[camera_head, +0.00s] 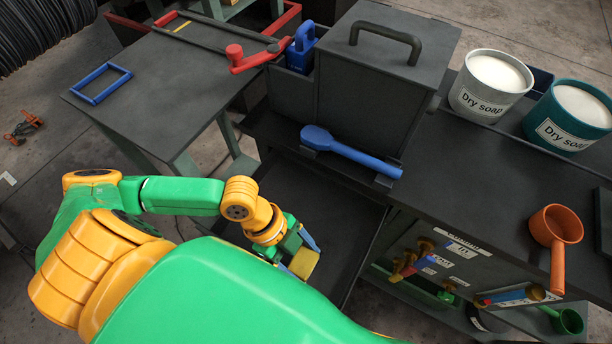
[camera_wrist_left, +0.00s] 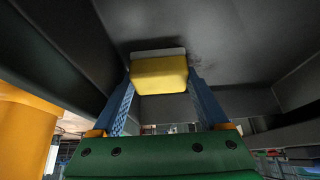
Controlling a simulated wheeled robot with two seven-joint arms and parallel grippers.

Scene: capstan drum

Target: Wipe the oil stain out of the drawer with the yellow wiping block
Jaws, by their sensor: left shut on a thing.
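My left gripper (camera_head: 300,250) is shut on the yellow wiping block (camera_head: 304,263) over the open dark drawer (camera_head: 318,205). In the left wrist view, the yellow block (camera_wrist_left: 160,76) sits between the two blue fingers of the gripper (camera_wrist_left: 160,95), with a pale pad along its far side. The pad is at or very close to the drawer's dark floor (camera_wrist_left: 235,45); I cannot tell whether it touches. A faint darker smudge, likely the oil stain (camera_wrist_left: 196,62), shows just right of the block. My right gripper is not in view.
A side table (camera_head: 175,85) stands left.

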